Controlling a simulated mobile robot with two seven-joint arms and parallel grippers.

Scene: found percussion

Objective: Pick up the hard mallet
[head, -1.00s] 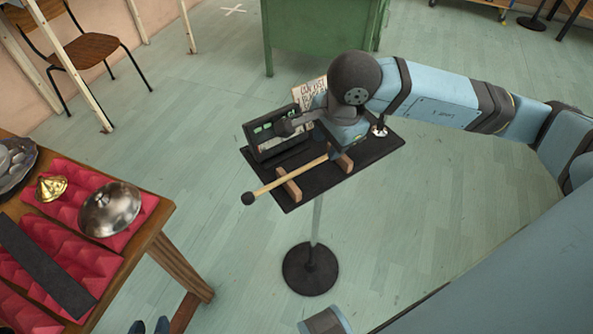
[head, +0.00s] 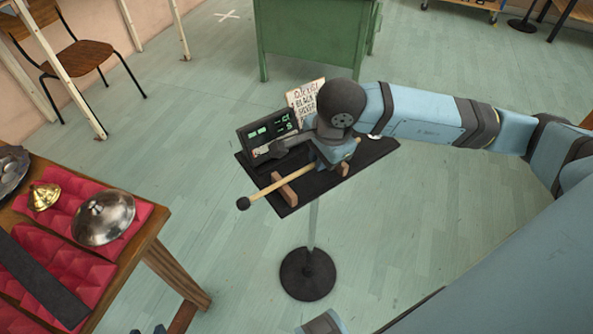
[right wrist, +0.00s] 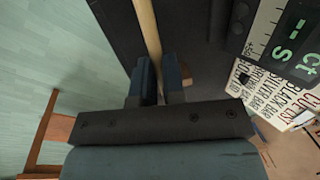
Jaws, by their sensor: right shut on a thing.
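The hard mallet (head: 268,191) has a dark round head and a pale wooden shaft. It lies across two wooden rests (head: 286,192) on a black stand tray (head: 288,207), its head past the tray's left edge. I cannot tell whether the shaft touches the rests. My right gripper (head: 318,168) is shut on the shaft. The right wrist view shows the shaft (right wrist: 148,35) between the fingers (right wrist: 158,82). The tips of my left gripper (head: 147,331) show apart at the bottom edge, empty.
A device with a green display (head: 268,130) and a lettered card (head: 306,98) stand behind the mallet. A wooden table (head: 150,240) at left holds metal bells on red foam. A green cabinet (head: 312,40) stands behind. The floor around the stand is clear.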

